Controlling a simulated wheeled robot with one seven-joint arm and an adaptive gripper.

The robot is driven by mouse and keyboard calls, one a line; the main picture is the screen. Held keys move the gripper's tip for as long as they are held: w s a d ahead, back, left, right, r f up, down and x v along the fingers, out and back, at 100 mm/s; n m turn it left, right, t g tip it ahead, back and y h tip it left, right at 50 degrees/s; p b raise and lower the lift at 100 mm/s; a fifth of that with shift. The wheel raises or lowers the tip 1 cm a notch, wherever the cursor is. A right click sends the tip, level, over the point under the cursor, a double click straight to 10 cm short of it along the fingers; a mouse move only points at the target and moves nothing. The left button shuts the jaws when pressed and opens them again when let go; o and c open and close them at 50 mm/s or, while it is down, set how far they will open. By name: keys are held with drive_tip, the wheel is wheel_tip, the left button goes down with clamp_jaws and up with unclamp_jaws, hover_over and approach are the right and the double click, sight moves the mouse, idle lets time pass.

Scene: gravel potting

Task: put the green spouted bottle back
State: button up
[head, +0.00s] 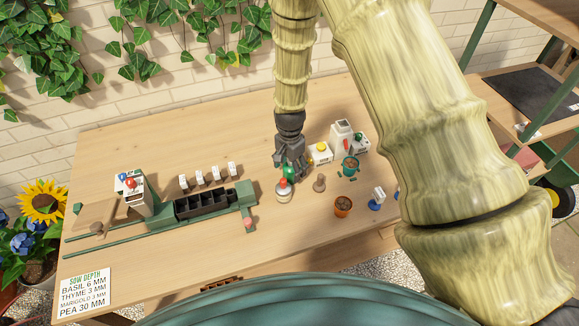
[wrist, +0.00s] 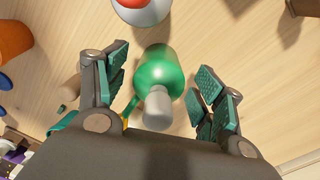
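The green spouted bottle (wrist: 158,72) shows in the wrist view between the two fingers, its pale grey spout pointing toward my palm. In the head view only a little green of the bottle (head: 289,170) shows below the dark fingers. My gripper (wrist: 160,90) is open, with a gap on each side of the bottle and neither pad visibly touching it. In the head view my gripper (head: 290,162) is low over the middle of the table. Whether the bottle's base rests on the table is hard to tell.
A red-topped white bottle (head: 283,191) stands close in front of the green one. A black seed tray (head: 203,204) lies left.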

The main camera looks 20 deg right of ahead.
drive_tip(key=shift+r+b, duration=2.15)
drive_tip(key=shift+r, duration=4)
drive_tip(key=shift+r, duration=0.1)
